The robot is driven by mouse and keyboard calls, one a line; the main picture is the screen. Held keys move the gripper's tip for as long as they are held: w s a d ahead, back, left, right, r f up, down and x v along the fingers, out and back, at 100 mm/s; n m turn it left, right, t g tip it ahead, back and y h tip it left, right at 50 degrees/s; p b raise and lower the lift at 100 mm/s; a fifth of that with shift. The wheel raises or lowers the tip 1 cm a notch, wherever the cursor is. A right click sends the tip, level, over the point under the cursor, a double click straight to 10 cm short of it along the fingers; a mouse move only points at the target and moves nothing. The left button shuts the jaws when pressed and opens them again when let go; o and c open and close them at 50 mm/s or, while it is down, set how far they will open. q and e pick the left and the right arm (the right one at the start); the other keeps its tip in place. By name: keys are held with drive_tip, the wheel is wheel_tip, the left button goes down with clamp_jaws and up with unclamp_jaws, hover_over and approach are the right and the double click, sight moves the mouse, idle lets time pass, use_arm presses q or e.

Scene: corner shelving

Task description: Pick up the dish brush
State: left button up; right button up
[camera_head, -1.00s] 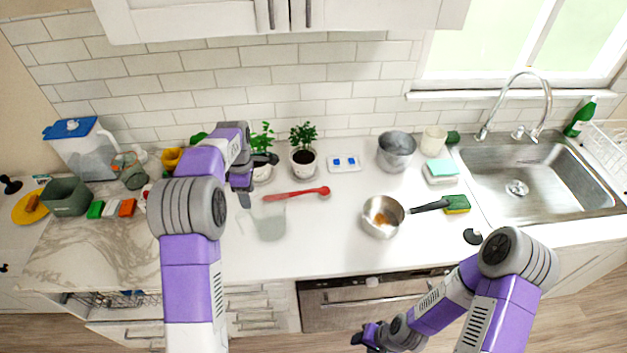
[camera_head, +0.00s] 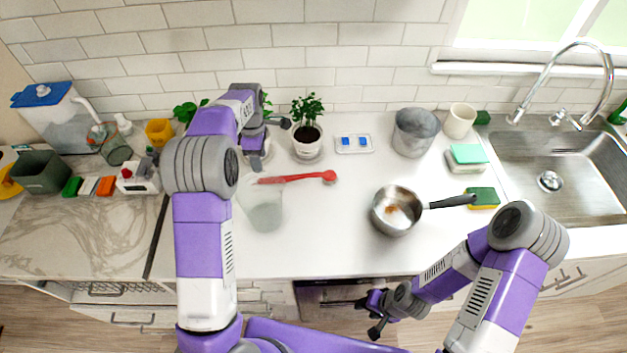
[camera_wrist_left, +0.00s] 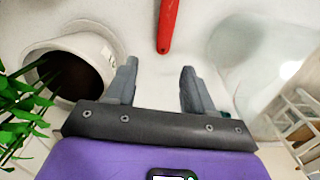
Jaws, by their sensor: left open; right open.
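The dish brush appears to be the long red tool (camera_head: 300,178) lying on the white counter, its rounded end to the right. In the left wrist view its red handle (camera_wrist_left: 168,22) points down toward the gap between my fingertips, just beyond them. My left gripper (camera_head: 270,143) is open and empty, near the brush's left end; its two fingers also show in the left wrist view (camera_wrist_left: 159,68). My right gripper (camera_head: 368,318) is open and empty, low in front of the counter, away from the brush.
A clear container (camera_head: 265,216) stands just in front of the brush's handle. A saucepan (camera_head: 384,212) sits to the right. Counter between brush and pan is clear.

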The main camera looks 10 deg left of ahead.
use_arm(q)
drive_tip(key=f, duration=0.4)
drive_tip(key=f+b, duration=0.1)
drive_tip(key=f, duration=0.2)
drive_tip(key=shift+s+d, duration=0.3)
drive_tip(key=shift+d, duration=0.1)
drive_tip(key=shift+f, duration=0.6)
clamp_jaws()
